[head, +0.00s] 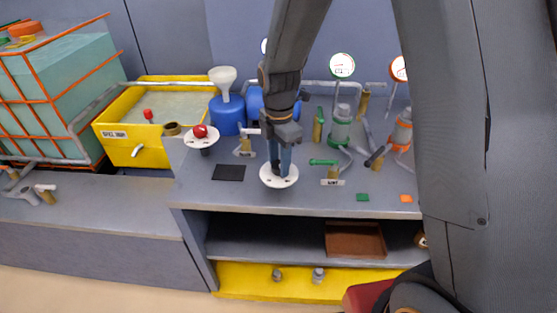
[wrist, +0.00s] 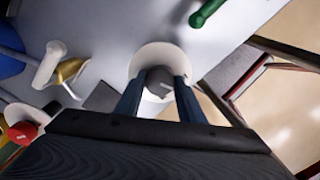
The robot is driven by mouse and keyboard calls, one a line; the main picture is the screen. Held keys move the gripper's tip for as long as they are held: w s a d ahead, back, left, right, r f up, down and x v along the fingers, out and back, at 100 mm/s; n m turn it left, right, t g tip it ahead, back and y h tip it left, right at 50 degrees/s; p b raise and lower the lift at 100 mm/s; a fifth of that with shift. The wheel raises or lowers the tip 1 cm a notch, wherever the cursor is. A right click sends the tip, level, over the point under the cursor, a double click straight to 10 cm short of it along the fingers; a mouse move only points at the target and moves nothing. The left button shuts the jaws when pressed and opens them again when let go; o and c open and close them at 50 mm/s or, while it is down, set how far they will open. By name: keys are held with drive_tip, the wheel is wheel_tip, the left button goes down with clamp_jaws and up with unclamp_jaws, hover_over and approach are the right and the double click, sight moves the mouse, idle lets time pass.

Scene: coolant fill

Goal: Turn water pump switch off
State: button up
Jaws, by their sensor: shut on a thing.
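The water pump switch appears to be the grey round knob (wrist: 160,80) on a white round plate (head: 267,180) on the grey bench; no label for it is readable. The plate also shows in the wrist view (wrist: 152,52). The knob has a small light mark on its top. My gripper (head: 281,172) points down over the plate, its two blue fingers on either side of the knob. In the wrist view my gripper (wrist: 159,92) is shut on the knob. In the head view the fingers hide most of the knob.
A red knob (head: 200,131) on another white plate stands to the left, beside a black square (head: 229,173). A green-handled valve (head: 324,162) is close on the right. A blue container with a white funnel (head: 222,75) and pipework stand behind. A brown tray (head: 355,240) is on the shelf below.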

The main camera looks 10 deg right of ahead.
drive_tip(key=shift+w+r+n, duration=0.1)
drive_tip(key=shift+n, duration=1.8)
drive_tip(key=o, duration=1)
drive_tip(key=shift+o, duration=0.2)
drive_tip(key=shift+r+b, duration=0.7)
drive_tip(key=shift+r, duration=3.15)
drive_tip(key=s+d+m, duration=0.5)
drive_tip(key=s+m, duration=0.2)
drive_tip(key=m, duration=0.6)
drive_tip(key=s+d+f+m+t, duration=0.1)
drive_tip(key=s+d+m, duration=0.5)
drive_tip(key=m, duration=0.7)
drive_tip(key=shift+s+d+f+m, duration=0.2)
drive_tip(key=shift+s+f+m, duration=0.15)
drive_tip(key=shift+s, duration=0.4)
